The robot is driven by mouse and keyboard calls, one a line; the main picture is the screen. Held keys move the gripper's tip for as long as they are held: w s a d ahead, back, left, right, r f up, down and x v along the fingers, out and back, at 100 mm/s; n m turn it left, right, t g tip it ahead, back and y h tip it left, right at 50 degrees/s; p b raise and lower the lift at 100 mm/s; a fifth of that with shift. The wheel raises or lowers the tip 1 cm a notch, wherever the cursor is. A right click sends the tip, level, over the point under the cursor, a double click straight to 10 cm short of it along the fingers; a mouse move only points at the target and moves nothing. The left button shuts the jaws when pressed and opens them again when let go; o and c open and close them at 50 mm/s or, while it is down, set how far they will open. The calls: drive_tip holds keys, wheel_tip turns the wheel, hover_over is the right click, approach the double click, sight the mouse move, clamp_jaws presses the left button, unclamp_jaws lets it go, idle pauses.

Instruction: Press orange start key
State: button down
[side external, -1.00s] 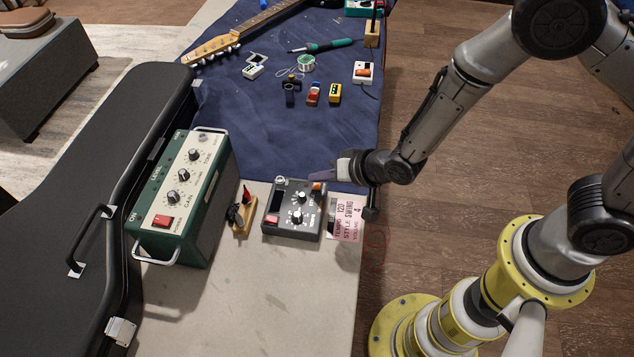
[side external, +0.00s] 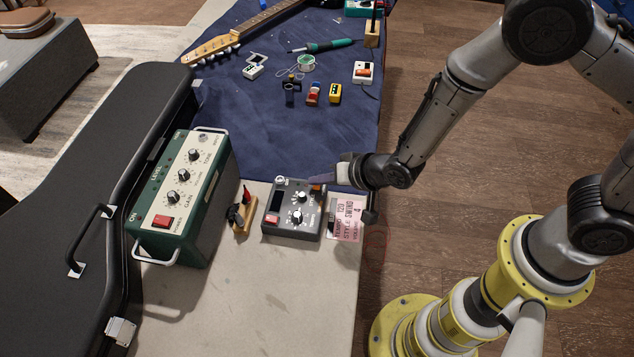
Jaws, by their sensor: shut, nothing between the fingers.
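The dark grey box (side external: 289,229) with knobs lies on the pale bench top. Its small orange key (side external: 316,190) is at the far right corner of its top face. My gripper (side external: 322,182) reaches in from the right, shut and empty, its fingertips at that corner. The tips partly cover or shade the key, and I cannot tell whether they touch it. A red key (side external: 272,219) sits at the box's near left corner.
A green amplifier (side external: 181,200) and a small wooden stand (side external: 243,214) are to the left. A pink card (side external: 348,220) lies right of the box. A blue cloth (side external: 270,125) with small pedals and tools lies behind. The bench front is clear.

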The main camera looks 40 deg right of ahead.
drive_tip(key=shift+f, duration=0.15)
drive_tip(key=shift+r, duration=0.65)
drive_tip(key=shift+r, duration=0.1)
wheel_tip(320, 180, up, 6)
drive_tip(key=shift+f, duration=0.1)
idle(0.6)
drive_tip(key=shift+d, duration=0.1)
